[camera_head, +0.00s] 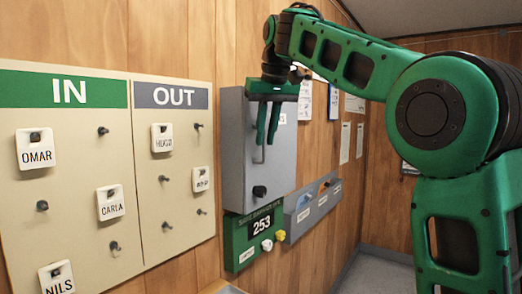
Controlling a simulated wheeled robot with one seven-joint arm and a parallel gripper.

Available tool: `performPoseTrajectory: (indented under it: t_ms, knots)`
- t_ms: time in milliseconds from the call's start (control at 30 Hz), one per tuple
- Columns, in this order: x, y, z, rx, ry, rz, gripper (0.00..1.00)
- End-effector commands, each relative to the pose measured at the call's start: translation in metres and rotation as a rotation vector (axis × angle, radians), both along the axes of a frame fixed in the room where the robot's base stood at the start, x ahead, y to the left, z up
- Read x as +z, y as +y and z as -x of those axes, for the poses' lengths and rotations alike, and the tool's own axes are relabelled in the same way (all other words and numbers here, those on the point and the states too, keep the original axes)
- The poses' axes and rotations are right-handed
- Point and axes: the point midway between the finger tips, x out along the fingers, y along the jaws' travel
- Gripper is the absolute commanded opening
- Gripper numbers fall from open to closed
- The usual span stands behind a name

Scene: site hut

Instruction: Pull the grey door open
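The grey door (284,170) is the front of a grey box on the wood-panelled wall, in the middle of the view. It looks shut. A thin pale bar (259,156), perhaps its handle, shows just below my fingertips. The fingers hide part of the box and the bar's upper end. I cannot tell whether they touch the bar.
A cream IN/OUT board (80,235) with name tags and pegs fills the left wall. A green sign (253,237) reading 253 hangs below the box. A grey rack (312,208) is right of it. Papers (345,143) hang further right. Some floor (375,272) shows clear.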

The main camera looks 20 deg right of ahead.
Motion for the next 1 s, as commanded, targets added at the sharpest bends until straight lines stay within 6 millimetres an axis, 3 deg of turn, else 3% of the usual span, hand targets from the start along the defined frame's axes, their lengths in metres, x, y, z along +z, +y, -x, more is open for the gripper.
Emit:
performPoseTrajectory:
  t_ms: [100,300,633,733,1000]
  knots:
    - [-0.017,-0.001,-0.006,-0.001,0.001,0.001,0.15]
    - [-0.032,0.000,-0.012,0.000,0.000,0.000,0.15]
    - [-0.035,0.000,-0.014,0.000,-0.002,0.000,0.15]
    - [-0.035,0.000,-0.014,0.000,-0.001,0.000,0.00]
    - [-0.035,-0.001,-0.014,-0.002,-0.002,0.000,0.00]
